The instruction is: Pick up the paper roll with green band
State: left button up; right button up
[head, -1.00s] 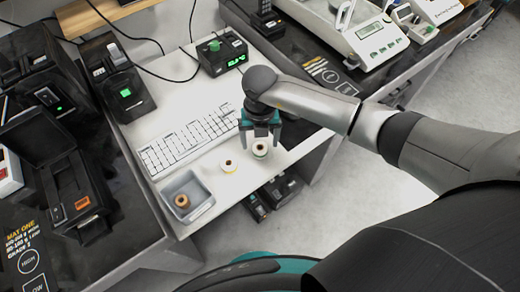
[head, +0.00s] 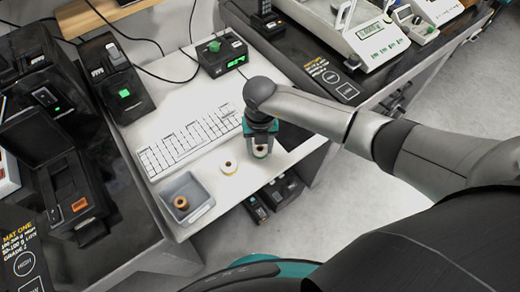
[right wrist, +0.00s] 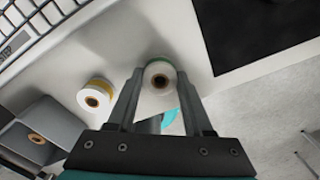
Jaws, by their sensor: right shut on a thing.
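The paper roll with green band (right wrist: 160,82) stands upright on the white table (head: 180,80) near its front right. My right gripper (head: 260,149) has come down around it and is shut on it. In the right wrist view the roll sits between the two fingers (right wrist: 158,95), with a green edge showing at its top. In the head view the fingers hide much of the roll (head: 261,151). My left gripper is not in view.
A roll with a yellow band (head: 229,168) stands just left of my right gripper. A grey bin (head: 196,201) holding a roll with a brown core (head: 182,202) is further left. A white keyboard (head: 190,140) lies behind. The table's front edge is close.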

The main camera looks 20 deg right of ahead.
grip_shut()
jog(key=shift+r, duration=0.1)
